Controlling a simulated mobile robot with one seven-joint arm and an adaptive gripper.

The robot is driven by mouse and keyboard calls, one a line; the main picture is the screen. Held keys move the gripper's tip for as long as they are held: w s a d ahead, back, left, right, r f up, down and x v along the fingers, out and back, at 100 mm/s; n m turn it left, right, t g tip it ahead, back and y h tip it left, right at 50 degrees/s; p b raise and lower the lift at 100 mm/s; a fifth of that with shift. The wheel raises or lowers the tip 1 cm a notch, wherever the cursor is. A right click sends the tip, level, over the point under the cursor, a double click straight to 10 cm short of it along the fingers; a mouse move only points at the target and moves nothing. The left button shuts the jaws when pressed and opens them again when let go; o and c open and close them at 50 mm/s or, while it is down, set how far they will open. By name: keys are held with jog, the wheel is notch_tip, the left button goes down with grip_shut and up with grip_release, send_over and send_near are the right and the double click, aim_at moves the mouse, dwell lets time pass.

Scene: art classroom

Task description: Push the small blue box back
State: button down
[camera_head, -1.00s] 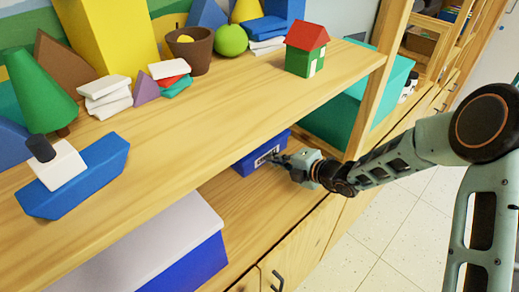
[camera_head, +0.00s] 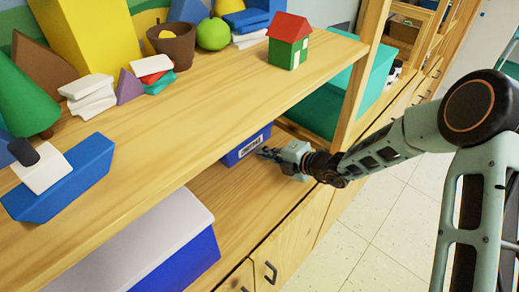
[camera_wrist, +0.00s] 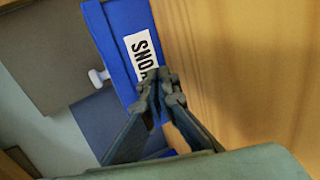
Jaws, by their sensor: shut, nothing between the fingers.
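The small blue box (camera_head: 244,148) stands on the lower shelf, partly under the upper shelf. It has a white label with dark print on its front. My gripper (camera_head: 262,153) is shut and empty, with its fingertips at the box's labelled front. In the wrist view the blue box (camera_wrist: 128,50) fills the upper middle, and my shut gripper (camera_wrist: 160,80) overlaps the lower end of the label. Whether the fingertips touch the box I cannot tell for sure. The back of the box is hidden under the upper shelf.
The upper shelf (camera_head: 200,110) hangs over the box and holds blocks, a toy boat (camera_head: 62,180) and a toy house (camera_head: 289,40). A larger blue box with a pale lid (camera_head: 150,245) stands at the front left. A wooden upright (camera_head: 357,90) rises behind my wrist.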

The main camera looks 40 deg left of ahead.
jog(key=shift+d, duration=0.3)
jog(key=shift+s+d+r+p, duration=0.1)
jog(key=shift+d+r+p, duration=0.25)
jog(key=shift+r+p, duration=0.4)
jog(key=shift+w+d+r+p, duration=0.1)
jog(key=shift+d+r+p, duration=0.2)
jog(key=shift+r+p, duration=0.5)
jog(key=shift+s+d+r+p, duration=0.1)
jog(key=shift+d+r+p, duration=0.25)
jog(key=shift+r+p, duration=0.4)
jog(key=s+d+p, duration=0.2)
jog(key=d+p, duration=0.5)
jog(key=d, duration=2)
jog(key=shift+s+f, duration=0.1)
